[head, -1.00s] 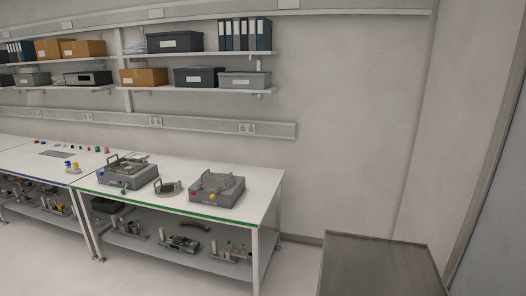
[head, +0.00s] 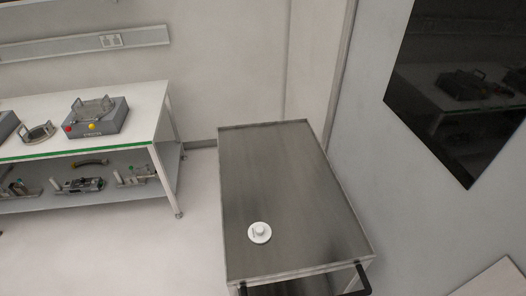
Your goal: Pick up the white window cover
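A small round white piece with a raised knob in its middle, which looks like the white window cover (head: 260,232), lies on the dark metal top of a cart (head: 282,175). It is near the cart's left front edge. Nothing touches or covers it. Neither of my grippers shows in the head view.
The rest of the cart top is bare; a black handle (head: 357,281) sticks out at its front right. A white workbench (head: 135,98) with a grey chamber device (head: 97,117) and a round ring with handles (head: 38,132) stands at left. Open floor (head: 203,225) lies between. A wall with a dark window (head: 460,80) is at right.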

